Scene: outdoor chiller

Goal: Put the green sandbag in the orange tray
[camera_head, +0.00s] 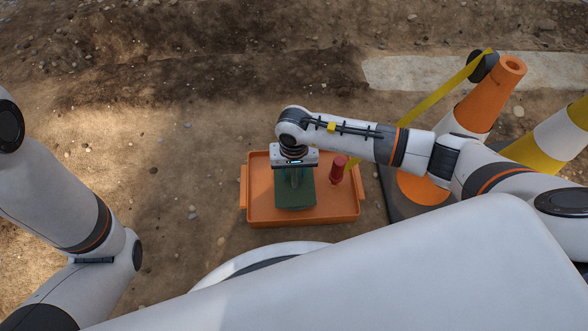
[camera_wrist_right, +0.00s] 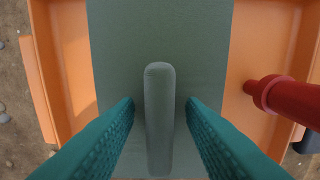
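The green sandbag (camera_head: 295,200) lies inside the orange tray (camera_head: 335,213), left of its middle. In the right wrist view the sandbag (camera_wrist_right: 205,60) fills the centre, with its upright grey-green handle (camera_wrist_right: 159,110) toward me. My right gripper (camera_head: 295,178) is directly over the sandbag, pointing down. In the right wrist view its two teal fingers (camera_wrist_right: 160,104) stand on either side of the handle with a gap on each side, so it is open. My left arm shows at the left, but its gripper is out of view.
A red cylindrical object (camera_head: 338,169) is in the tray right of the sandbag; it also shows in the right wrist view (camera_wrist_right: 287,100). Open dirt ground lies left of the tray.

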